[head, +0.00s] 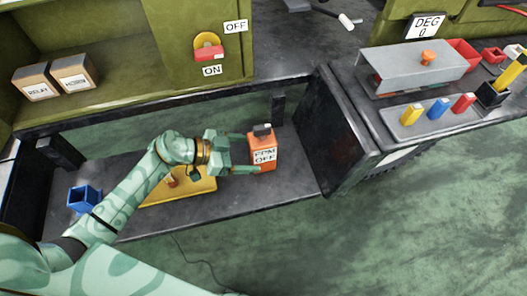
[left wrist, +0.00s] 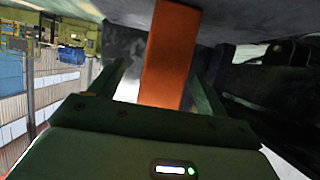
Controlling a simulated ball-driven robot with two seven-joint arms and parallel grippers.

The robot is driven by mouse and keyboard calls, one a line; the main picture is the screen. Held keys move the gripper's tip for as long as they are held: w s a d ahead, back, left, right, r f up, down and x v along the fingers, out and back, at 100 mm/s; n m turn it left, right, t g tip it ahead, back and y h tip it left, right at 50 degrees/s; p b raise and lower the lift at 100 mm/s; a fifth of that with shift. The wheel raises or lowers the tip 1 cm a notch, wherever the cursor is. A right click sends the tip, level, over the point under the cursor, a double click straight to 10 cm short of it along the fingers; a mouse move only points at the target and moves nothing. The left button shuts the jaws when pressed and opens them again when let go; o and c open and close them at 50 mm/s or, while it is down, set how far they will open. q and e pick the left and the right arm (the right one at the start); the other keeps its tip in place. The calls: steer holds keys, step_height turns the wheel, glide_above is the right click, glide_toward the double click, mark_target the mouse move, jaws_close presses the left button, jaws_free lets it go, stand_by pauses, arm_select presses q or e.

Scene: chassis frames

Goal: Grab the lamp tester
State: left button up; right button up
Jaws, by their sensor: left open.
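An orange box with a dark top and a label like "PPM OFF" (head: 263,151) stands upright on the dark lower shelf. No label reads lamp tester, so I cannot tell for certain that this box is it. My left gripper (head: 248,153) is open, its two fingers pointing right at the box, with the tips by its left side. In the left wrist view the orange box (left wrist: 168,55) shows between the two open fingers (left wrist: 160,80), with no clear contact. My right gripper is not in view.
The lower shelf (head: 285,188) also holds a blue bin (head: 84,198) and a yellow tray (head: 185,189), partly behind my arm. A dark cabinet (head: 340,130) stands right of the box. Two labelled boxes (head: 75,73) and a red switch (head: 208,54) are above.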

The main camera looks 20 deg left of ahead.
arm_select(q)
steer(key=b+x, duration=0.1)
steer(key=x, duration=0.1)
steer(key=b+x, duration=0.2)
steer(key=x, duration=0.1)
steer(key=shift+w+a+f, duration=0.1)
steer(key=shift+w+a, duration=0.1)
steer(key=shift+w, duration=0.1)
steer(key=shift+w+d, duration=0.1)
steer(key=shift+d, duration=0.05)
steer(key=shift+r, duration=0.25)
steer(key=c, duration=1.3)
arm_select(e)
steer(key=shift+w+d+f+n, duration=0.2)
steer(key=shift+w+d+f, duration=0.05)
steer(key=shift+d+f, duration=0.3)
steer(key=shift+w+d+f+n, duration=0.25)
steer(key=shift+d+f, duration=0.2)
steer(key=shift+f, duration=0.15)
arm_select(q)
steer(key=shift+o, duration=0.2)
